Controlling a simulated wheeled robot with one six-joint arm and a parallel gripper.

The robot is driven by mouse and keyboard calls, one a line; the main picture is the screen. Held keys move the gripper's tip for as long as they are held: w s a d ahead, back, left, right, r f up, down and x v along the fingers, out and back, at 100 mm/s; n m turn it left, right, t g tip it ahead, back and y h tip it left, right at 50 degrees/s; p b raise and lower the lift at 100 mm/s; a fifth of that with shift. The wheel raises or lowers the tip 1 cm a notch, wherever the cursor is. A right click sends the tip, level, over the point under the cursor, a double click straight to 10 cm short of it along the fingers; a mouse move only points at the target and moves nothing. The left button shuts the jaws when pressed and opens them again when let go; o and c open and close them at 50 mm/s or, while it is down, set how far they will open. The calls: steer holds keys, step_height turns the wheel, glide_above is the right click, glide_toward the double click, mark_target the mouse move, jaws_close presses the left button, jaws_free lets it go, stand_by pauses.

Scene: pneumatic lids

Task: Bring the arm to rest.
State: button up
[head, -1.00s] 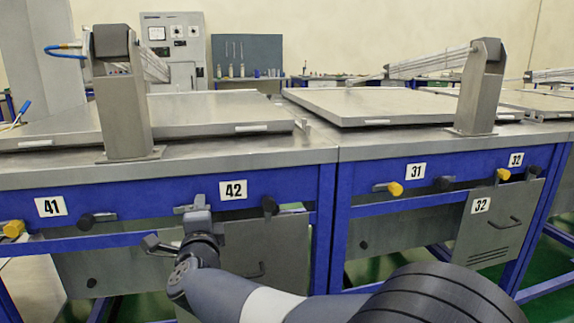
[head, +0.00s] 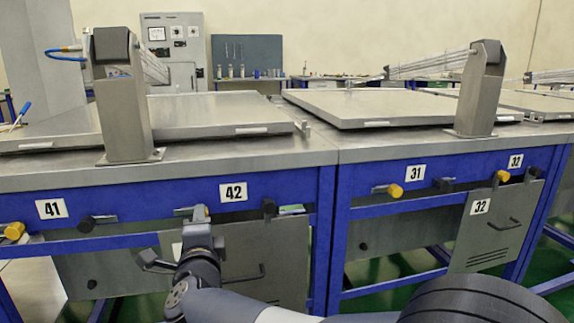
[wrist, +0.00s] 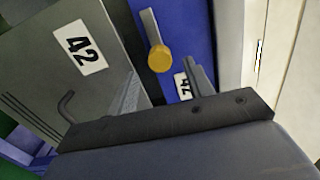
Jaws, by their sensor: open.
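My gripper (head: 198,232) is in front of the blue front rail of the left bench, just below a yellow-ended lever (head: 201,213) beside the label 42 (head: 233,191). My forearm reaches in from the lower right of the head view.
Flat metal lids (head: 215,112) lie on the benches behind upright posts (head: 122,100). Dark levers (head: 270,207) stick out of the rail on both sides of my gripper. A grey door panel (head: 262,262) stands behind my wrist. Green floor shows at lower right.

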steer(key=n+p, duration=0.6)
steer(key=w+n+p, duration=0.1)
steer(key=n+p, duration=0.5)
steer(key=w+a+n+p, duration=0.1)
steer(key=n+p, duration=0.5)
steer(key=shift+w+r, duration=0.15)
steer(key=shift+r, duration=0.05)
stand_by(0.4)
steer(key=shift+d, duration=0.1)
